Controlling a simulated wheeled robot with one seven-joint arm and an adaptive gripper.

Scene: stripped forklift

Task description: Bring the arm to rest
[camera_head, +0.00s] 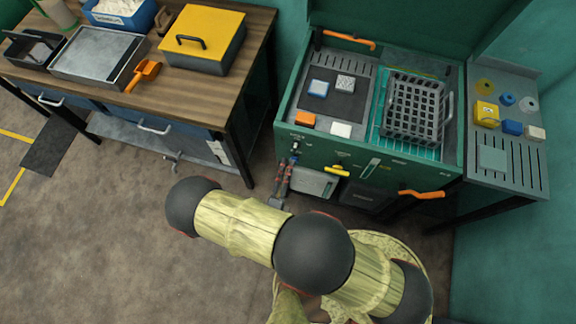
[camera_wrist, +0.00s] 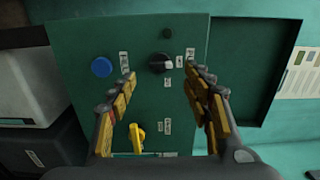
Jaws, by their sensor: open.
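My gripper (camera_head: 284,178) is in front of the green machine's front panel (camera_head: 385,172), near its left end, in the head view. In the wrist view my gripper (camera_wrist: 164,78) is open, its two yellow-padded fingers apart with nothing between them. A black rotary knob with a pale pointer (camera_wrist: 160,63) shows on the panel beyond the fingertips. I cannot tell how far the fingertips are from the knob, but no grip on it shows. A blue button (camera_wrist: 101,67) is left of the knob, and a yellow handle (camera_wrist: 136,137) is lower down.
The machine's top holds a dark basket (camera_head: 415,105) and small blocks. Orange handles (camera_head: 421,194) stick out from it. A side shelf (camera_head: 497,159) stands right. A wooden workbench (camera_head: 60,82) with a yellow-lidded box (camera_head: 215,30) stands left. Open floor (camera_head: 90,240) lies at lower left.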

